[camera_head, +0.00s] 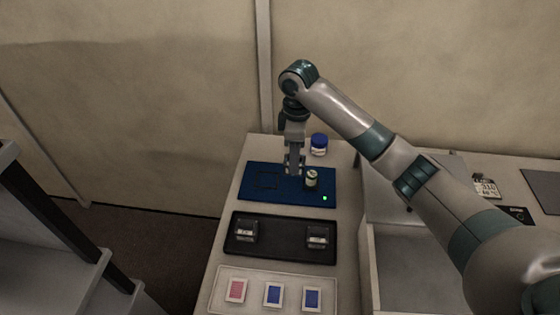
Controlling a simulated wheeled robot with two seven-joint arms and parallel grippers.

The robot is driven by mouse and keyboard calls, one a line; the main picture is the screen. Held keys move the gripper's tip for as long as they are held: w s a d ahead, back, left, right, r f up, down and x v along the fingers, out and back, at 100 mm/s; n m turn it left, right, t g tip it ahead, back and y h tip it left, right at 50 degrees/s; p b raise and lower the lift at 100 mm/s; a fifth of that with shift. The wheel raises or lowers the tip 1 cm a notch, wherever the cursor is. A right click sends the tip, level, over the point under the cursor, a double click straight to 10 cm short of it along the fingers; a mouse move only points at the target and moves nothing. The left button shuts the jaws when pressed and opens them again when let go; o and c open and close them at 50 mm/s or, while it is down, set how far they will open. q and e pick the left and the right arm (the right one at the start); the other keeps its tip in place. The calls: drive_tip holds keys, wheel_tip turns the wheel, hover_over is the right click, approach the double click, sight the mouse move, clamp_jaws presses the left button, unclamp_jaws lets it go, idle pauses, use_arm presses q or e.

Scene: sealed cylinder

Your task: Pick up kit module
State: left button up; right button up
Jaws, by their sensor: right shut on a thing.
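My right gripper (293,169) points down over the blue board (252,190). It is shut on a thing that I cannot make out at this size. A small pale cylinder (312,181) with a dark band stands upright on the board, just right of the fingertips. I cannot tell whether they touch. Two grey and black modules sit on the black tray (281,247) in front: a left module (246,230) and a right module (317,236). My left gripper is not in view.
A blue-lidded jar (319,144) stands behind the board. A green light (325,198) shows on the board. Red and blue cards lie on a pale panel (254,298) at the front. A grey open bin (405,260) is at right, beneath my right arm.

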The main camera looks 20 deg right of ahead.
sight(301, 165)
drive_tip(key=shift+s+d+r, duration=0.7)
drive_tip(key=shift+s+d, duration=0.15)
drive_tip(key=shift+d, duration=0.05)
drive_tip(key=shift+r, duration=0.1)
drive_tip(key=shift+s+a+r+m, duration=0.4)
drive_tip(key=shift+r+m, duration=0.15)
drive_tip(key=shift+m, duration=0.15)
drive_tip(key=s+a+r+m, duration=0.1)
drive_tip(key=s+r+m, duration=0.2)
drive_tip(key=s+m, duration=0.9)
drive_tip(key=shift+s+a+r, duration=0.2)
drive_tip(key=shift+s+a, duration=0.15)
drive_tip(key=shift+s, duration=1.7)
